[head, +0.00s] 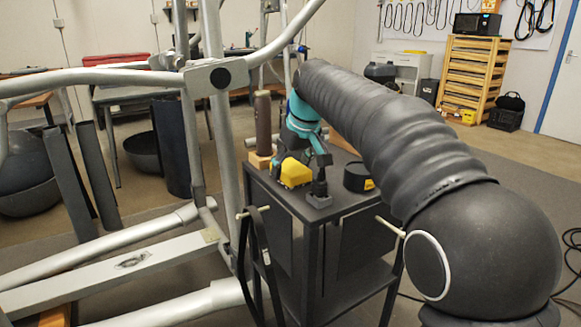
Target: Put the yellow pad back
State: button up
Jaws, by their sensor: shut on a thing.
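The yellow pad (296,173) is a small, bright yellow block with dark parts at its edge, over the left part of the dark cart's top (335,207). My gripper (300,160) is at the end of my arm, below a teal section, and is shut on the yellow pad. The fingers are small and dark, so their exact contact is hard to see. I cannot tell whether the pad touches the cart top. A dark upright piece with a grey block at its foot (318,198) stands just right of the pad.
A round black item with a yellow mark (358,177) sits right of the pad. A brown cylinder (263,122) stands behind. The silver elliptical frame (222,130) rises close on the left. A black strap (262,255) hangs at the cart's left side. Open floor lies right.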

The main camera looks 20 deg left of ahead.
jog(key=o, duration=1.1)
jog(key=shift+c, duration=0.2)
jog(key=shift+r, duration=0.1)
jog(key=p+v, duration=0.1)
jog(key=v, duration=1.1)
jog(key=shift+w, duration=0.1)
